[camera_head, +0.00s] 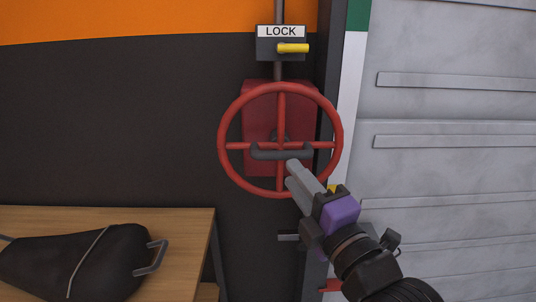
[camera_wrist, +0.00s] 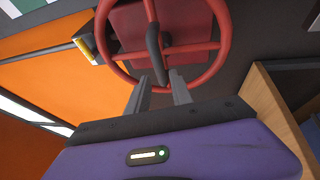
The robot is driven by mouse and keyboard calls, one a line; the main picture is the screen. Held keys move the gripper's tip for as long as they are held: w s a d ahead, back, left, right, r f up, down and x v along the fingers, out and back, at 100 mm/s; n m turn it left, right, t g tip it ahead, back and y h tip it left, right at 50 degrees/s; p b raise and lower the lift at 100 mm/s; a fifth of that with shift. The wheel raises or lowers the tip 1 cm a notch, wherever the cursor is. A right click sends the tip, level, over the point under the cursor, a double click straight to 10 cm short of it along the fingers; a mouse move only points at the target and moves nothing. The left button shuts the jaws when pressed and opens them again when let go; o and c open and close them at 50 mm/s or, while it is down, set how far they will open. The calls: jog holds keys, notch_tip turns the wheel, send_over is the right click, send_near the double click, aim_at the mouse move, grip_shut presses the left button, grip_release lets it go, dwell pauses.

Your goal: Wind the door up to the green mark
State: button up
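A red handwheel (camera_head: 223,130) with spokes is mounted on a red box (camera_head: 262,95) on the dark wall, left of the door. A dark grip bar (camera_head: 268,153) crosses the wheel's lower middle; it also shows in the wrist view (camera_wrist: 153,40). My gripper (camera_head: 291,173) is at the wheel's lower right, close to the bar. In the wrist view my fingers (camera_wrist: 160,80) are apart, with the bar's near end between or just beyond their tips; contact cannot be told. The ribbed grey door (camera_head: 450,110) is at right. A green mark (camera_head: 358,14) tops the white strip beside it.
A box labelled LOCK (camera_head: 281,31) with a yellow lever (camera_head: 292,48) sits above the wheel on a vertical rod. A wooden table (camera_head: 185,225) with a black bag (camera_head: 85,262) stands at lower left. A small red piece (camera_head: 331,285) shows near the doorpost's bottom.

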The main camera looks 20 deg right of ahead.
aim_at(281, 159)
jog(key=p+x, duration=0.2)
jog(key=x, duration=0.5)
jog(key=shift+w+p, duration=0.3)
jog(key=shift+p, duration=0.1)
grip_shut()
dwell(1.1)
